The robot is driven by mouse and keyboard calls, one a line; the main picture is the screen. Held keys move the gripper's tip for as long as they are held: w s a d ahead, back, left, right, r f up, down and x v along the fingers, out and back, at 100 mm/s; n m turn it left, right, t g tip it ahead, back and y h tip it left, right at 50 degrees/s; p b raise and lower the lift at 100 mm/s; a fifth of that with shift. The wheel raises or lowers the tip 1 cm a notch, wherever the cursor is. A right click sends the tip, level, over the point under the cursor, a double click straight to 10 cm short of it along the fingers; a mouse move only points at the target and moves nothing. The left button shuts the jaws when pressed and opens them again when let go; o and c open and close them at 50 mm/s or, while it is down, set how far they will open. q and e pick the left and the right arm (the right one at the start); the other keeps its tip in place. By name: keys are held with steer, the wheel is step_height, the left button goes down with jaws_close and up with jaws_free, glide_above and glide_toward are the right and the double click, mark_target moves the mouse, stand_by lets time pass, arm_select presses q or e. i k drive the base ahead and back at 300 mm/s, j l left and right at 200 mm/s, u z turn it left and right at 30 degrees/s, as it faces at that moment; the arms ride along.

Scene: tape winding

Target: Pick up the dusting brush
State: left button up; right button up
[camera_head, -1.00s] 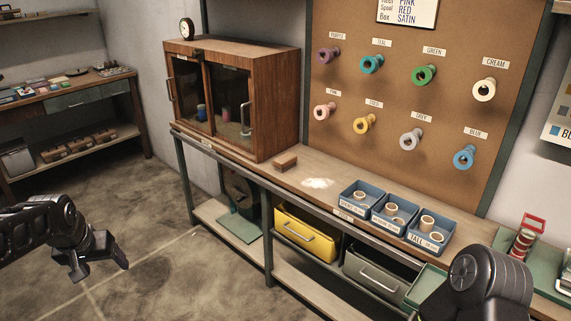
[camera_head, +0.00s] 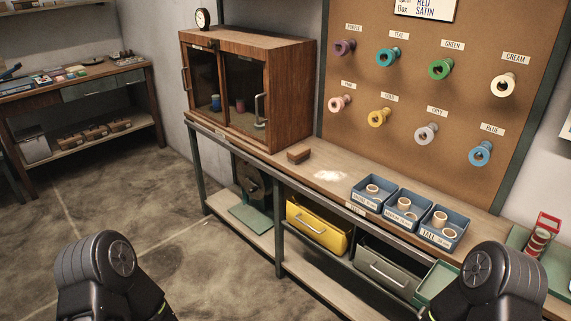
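A small brown block, which looks like the dusting brush (camera_head: 298,154), lies on the wooden workbench (camera_head: 308,182) in the head view, just right of the wooden cabinet. A patch of white powder (camera_head: 330,175) lies on the bench to its right, apart from it. My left arm shows at the bottom left and my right arm at the bottom right, both well short of the brush. The fingers of both grippers are out of the picture.
The glass-doored cabinet (camera_head: 250,84) stands left of the brush. Blue bins (camera_head: 367,200) with rings sit to the right along the front edge. A pegboard (camera_head: 415,160) with coloured spools rises behind. The bench around the brush is mostly clear.

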mark_target(301, 152)
steer(key=i+j, duration=0.8)
steer(key=i+j+z, duration=0.1)
steer(key=i+j, duration=1.45)
steer(key=j, duration=0.15)
steer(key=l+z, duration=0.05)
